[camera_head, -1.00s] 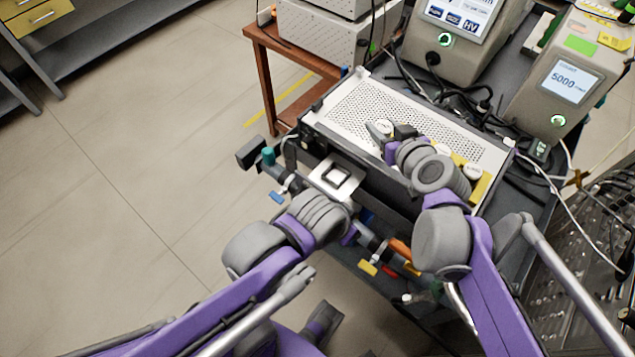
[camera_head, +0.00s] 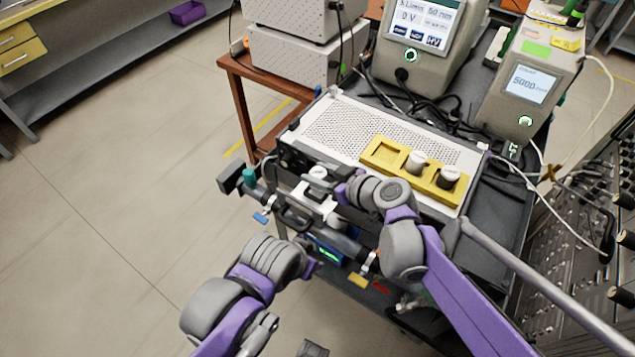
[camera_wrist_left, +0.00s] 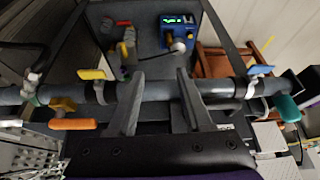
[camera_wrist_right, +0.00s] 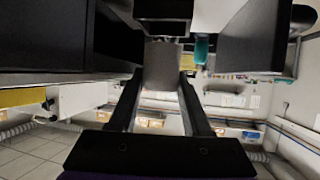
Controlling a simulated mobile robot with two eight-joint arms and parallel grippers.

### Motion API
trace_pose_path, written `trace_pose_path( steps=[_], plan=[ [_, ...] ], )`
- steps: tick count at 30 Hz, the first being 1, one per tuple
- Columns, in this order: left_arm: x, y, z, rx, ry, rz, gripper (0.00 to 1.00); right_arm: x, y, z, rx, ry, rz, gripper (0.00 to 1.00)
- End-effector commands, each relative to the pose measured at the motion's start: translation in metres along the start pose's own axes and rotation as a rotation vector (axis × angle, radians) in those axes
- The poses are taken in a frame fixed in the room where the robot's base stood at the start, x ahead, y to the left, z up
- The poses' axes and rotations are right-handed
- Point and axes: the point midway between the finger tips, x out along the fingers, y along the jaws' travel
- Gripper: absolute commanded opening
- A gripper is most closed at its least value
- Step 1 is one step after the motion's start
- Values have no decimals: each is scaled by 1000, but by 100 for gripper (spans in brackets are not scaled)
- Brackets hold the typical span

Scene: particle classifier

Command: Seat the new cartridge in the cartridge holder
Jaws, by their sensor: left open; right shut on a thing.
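My right gripper (camera_head: 335,188) is shut on the new cartridge (camera_head: 318,173), which shows a white cap. In the right wrist view a grey body (camera_wrist_right: 161,66) sits between the fingers. The cartridge is over or beside the pale block-like cartridge holder (camera_head: 314,203) at the front of the perforated-top unit. I cannot tell whether it touches or enters the holder, since the gripper and dark parts hide its lower end. My left gripper (camera_wrist_left: 157,76) is open and empty, in front of the unit, with a dark pipe running across beyond its fingers.
A yellow tray (camera_head: 382,156) on the perforated top (camera_head: 340,125) has an empty left slot and two white-capped cartridges (camera_head: 417,160) (camera_head: 450,178). Instruments and cables stand behind. The floor at left is clear.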

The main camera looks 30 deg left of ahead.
Motion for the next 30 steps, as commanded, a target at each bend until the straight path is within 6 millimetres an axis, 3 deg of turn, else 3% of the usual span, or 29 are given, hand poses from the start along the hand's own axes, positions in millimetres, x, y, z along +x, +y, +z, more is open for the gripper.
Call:
trace_pose_path(
  steps=[7,18,19,20,30],
  plan=[
    [4,0,3,0,-2,0,50,14,0,29,0,0,0,0],
    [6,0,4,0,-3,0,50,16,0,34,0,0,0,0],
    [6,0,4,0,-2,0,50,16,0,33,0,0,0,54],
    [6,0,4,0,-2,0,50,16,0,33,0,0,0,59],
    [4,0,3,0,-2,0,50,15,0,30,0,0,0,61]
  ],
)
